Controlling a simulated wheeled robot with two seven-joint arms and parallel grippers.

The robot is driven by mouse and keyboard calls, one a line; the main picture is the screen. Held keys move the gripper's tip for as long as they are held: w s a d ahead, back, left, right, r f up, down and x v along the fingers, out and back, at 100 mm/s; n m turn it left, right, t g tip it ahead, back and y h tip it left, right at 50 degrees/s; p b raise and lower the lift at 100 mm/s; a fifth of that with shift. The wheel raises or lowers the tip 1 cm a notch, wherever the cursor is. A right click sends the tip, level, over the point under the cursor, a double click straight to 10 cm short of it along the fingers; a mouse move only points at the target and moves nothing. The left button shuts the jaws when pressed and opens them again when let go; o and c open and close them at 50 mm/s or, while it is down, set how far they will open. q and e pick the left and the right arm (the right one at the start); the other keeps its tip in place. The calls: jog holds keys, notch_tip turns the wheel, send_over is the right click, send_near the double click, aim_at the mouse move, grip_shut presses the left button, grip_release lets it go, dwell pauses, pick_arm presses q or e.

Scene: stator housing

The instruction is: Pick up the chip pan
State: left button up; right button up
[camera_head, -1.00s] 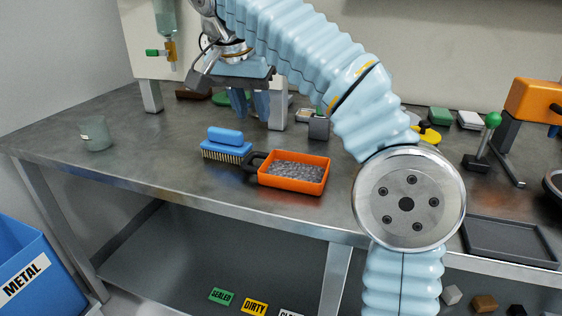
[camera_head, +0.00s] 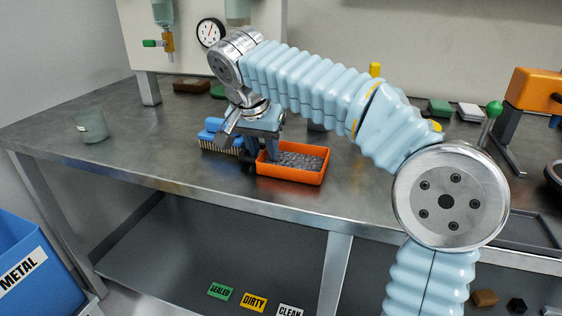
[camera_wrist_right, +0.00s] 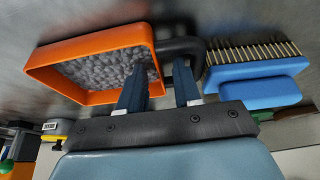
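The chip pan (camera_head: 290,174) is an orange open tray of grey chips with a dark handle at its left, lying on the bench. In the right wrist view the pan (camera_wrist_right: 95,97) is at the upper left, and its black handle (camera_wrist_right: 182,46) reaches toward the brush. My right gripper (camera_head: 261,158) is over the pan's handle end. In the wrist view the gripper (camera_wrist_right: 160,66) has its fingers apart, one over the pan's side near the chips, the other by the handle. Contact cannot be told. My left gripper is not in view.
A blue brush (camera_head: 217,137) lies close left of the pan, also in the wrist view (camera_wrist_right: 255,84). A glass beaker (camera_head: 91,124) stands at the left. A blue METAL bin (camera_head: 38,262) is on the floor. The bench front (camera_head: 180,187) is clear left of the pan.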

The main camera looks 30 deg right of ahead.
grip_shut()
jog(key=shift+r, duration=0.15)
jog(key=shift+r, duration=0.2)
notch_tip(320, 180, up, 2)
jog(key=shift+r+p, duration=0.25)
jog(key=shift+p, duration=0.1)
jog(key=s+a+r+p, duration=0.1)
jog(key=s+a+r, duration=0.8)
jog(key=s+r, duration=0.1)
jog(key=shift+s, duration=0.3)
